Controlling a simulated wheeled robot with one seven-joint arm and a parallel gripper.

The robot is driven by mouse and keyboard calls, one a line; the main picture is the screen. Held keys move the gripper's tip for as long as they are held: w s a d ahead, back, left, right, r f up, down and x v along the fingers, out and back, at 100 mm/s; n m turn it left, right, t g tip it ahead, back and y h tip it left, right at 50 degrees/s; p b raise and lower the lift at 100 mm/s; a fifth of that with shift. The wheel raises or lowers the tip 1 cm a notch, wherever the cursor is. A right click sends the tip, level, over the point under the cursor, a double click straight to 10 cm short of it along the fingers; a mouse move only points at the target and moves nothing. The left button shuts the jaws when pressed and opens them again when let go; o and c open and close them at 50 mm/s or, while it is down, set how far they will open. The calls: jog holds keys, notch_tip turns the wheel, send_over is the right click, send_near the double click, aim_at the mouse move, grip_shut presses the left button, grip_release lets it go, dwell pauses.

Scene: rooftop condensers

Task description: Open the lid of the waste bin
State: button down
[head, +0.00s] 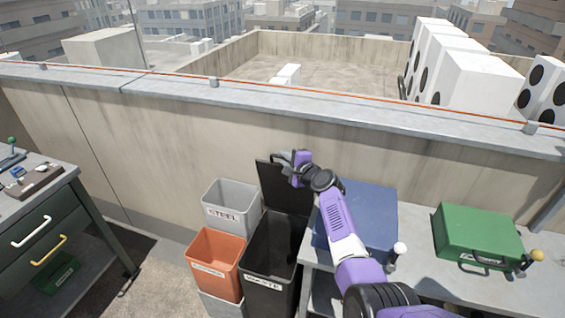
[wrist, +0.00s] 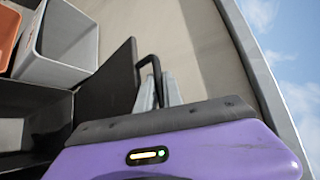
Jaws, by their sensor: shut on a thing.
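The black waste bin (head: 268,262) stands beside the bench, with a "WASTE" label on its front. Its dark lid (head: 280,192) is raised to about upright at the back of the open bin, near the parapet wall. My gripper (head: 284,157) is at the lid's upper edge. In the wrist view the lid (wrist: 108,92) is a dark panel with a black looped handle (wrist: 149,62). My grey fingers (wrist: 163,90) are shut on this handle. The exact contact is partly hidden by my gripper body.
A grey steel bin (head: 231,203) and an orange bin (head: 213,262) stand left of the waste bin. A bench on the right holds a blue case (head: 372,215) and a green case (head: 477,235). The parapet wall (head: 160,140) is close behind. Floor shows at lower left.

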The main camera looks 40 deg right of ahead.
dwell(0.3)
jog(key=c, duration=1.5)
grip_release()
jog(key=d+p+v, duration=0.1)
jog(key=v, duration=0.6)
jog(key=shift+s+a, duration=0.4)
jog(key=shift+a, duration=0.1)
jog(key=shift+r, duration=0.1)
